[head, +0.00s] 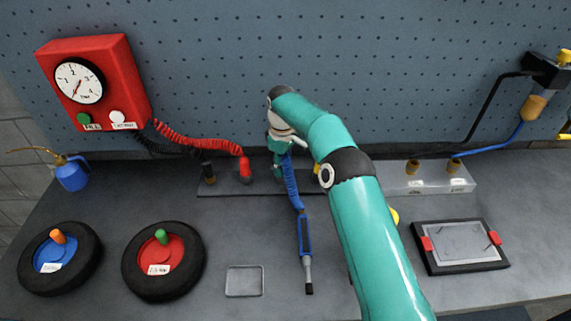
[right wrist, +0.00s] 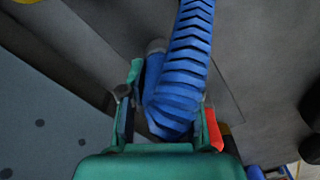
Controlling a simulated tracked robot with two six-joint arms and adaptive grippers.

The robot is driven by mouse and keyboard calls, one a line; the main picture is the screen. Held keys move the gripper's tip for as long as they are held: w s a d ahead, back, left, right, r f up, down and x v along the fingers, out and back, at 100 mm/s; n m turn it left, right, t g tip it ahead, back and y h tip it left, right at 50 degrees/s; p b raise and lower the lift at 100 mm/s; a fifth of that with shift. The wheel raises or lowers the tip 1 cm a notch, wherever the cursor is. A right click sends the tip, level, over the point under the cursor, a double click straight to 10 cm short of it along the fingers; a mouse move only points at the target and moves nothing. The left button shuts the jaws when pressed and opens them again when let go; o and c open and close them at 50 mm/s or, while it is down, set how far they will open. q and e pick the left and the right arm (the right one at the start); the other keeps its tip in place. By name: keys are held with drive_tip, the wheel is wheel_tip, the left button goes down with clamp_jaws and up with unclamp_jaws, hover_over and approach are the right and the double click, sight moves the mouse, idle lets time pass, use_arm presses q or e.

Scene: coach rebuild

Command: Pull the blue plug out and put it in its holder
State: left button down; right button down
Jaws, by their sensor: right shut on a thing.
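My right gripper (head: 280,160) is shut on the blue plug, above the dark strip (head: 222,187) at the back of the bench. In the right wrist view the blue plug (right wrist: 168,105) sits between the fingers of my right gripper (right wrist: 165,115). Its blue coiled cable (head: 291,184) runs down to a blue hand tool (head: 305,238) lying on the bench. The plug's lower end is mostly hidden, so I cannot tell whether it is seated. I cannot make out which holder is its own. My left gripper is not in view.
A red plug (head: 245,170) and a black plug (head: 208,172) stand on the strip, with cables to a red gauge box (head: 130,85). Brass fittings (head: 412,167) top a pale block at right. Two wheels (head: 165,285), a small tray (head: 244,294) and a framed tablet (head: 460,268) lie in front.

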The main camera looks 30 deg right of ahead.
drive_tip(key=c, duration=0.7)
unclamp_jaws()
drive_tip(key=shift+c, duration=0.2)
drive_tip(key=shift+r, duration=0.1)
wheel_tip(320, 180, up, 7)
drive_tip(key=shift+r, duration=0.1)
